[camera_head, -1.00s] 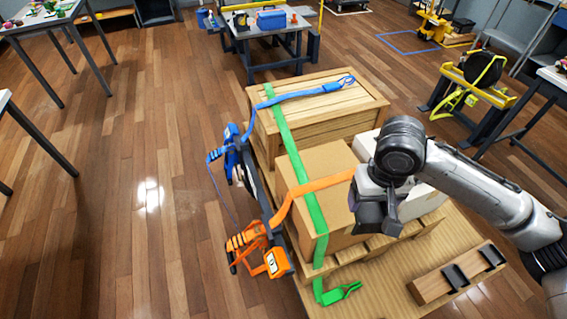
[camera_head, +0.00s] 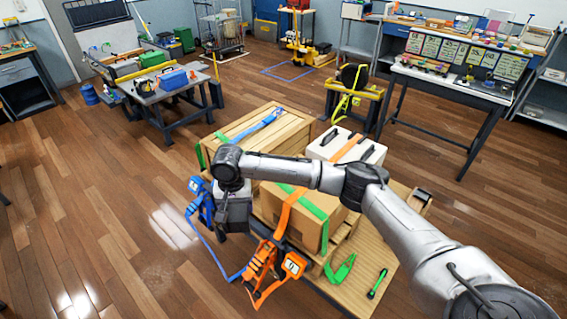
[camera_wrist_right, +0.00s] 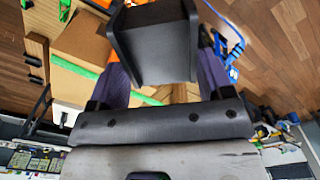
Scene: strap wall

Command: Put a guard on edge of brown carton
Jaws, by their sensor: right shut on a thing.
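The brown carton (camera_head: 290,222) stands on a wooden pallet (camera_head: 345,292); it also shows at the upper left of the right wrist view (camera_wrist_right: 82,42). An orange strap (camera_head: 290,208) and a green strap (camera_head: 310,206) cross its top. My right gripper (camera_head: 236,214) is to the left of the carton, over the blue ratchet side of the pallet. In the right wrist view it is shut on a black angled guard (camera_wrist_right: 155,48), which looks apart from the carton. My forearm hides part of the carton and the crate. My left gripper is out of view.
A wooden crate (camera_head: 262,132) with a blue strap and a white box (camera_head: 345,146) stand behind the carton. Blue (camera_head: 201,203) and orange (camera_head: 265,262) ratchets hang at the pallet's left edge. Floor at left is clear.

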